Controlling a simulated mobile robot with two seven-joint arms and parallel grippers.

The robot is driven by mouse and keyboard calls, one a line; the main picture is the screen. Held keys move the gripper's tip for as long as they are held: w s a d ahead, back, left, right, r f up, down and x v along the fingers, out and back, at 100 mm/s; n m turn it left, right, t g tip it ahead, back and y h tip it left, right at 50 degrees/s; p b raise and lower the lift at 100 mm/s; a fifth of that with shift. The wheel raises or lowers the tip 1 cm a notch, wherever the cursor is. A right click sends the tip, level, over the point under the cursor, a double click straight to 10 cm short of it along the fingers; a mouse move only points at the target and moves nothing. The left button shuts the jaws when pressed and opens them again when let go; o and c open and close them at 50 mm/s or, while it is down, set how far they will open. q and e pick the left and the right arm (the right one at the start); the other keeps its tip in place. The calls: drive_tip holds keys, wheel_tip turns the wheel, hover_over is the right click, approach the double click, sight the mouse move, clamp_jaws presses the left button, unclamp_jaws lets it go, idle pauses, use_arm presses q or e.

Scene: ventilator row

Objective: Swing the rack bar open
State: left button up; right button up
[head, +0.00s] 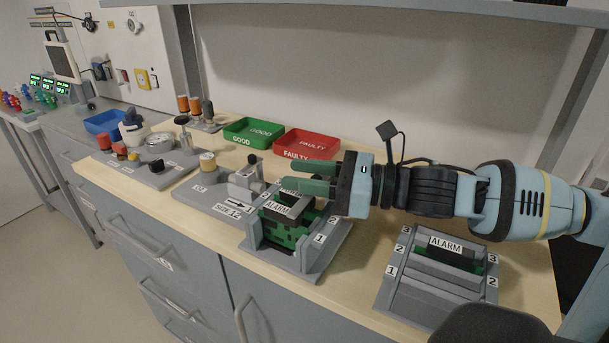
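A grey rack (318,262) with number labels on its sides stands near the front edge of the bench and holds green boards. A grey piece marked ALARM (277,208) lies across its top. I cannot tell the rack bar clearly from the grey parts there. My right gripper (288,175) comes in from the right, its two green fingers pointing left just above and behind the rack's top. The fingers look apart, with nothing seen between them. Whether they touch the rack is unclear. My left gripper is not in view.
A second numbered grey rack (412,296) with an ALARM board stands at the right. A green GOOD tray (238,140) and a red FAULTY tray (320,153) stand behind. A grey fixture (243,185) stands left of the first rack. Bare bench lies between the racks.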

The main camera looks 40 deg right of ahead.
drive_tip(key=shift+c, duration=0.2)
clamp_jaws()
idle(0.3)
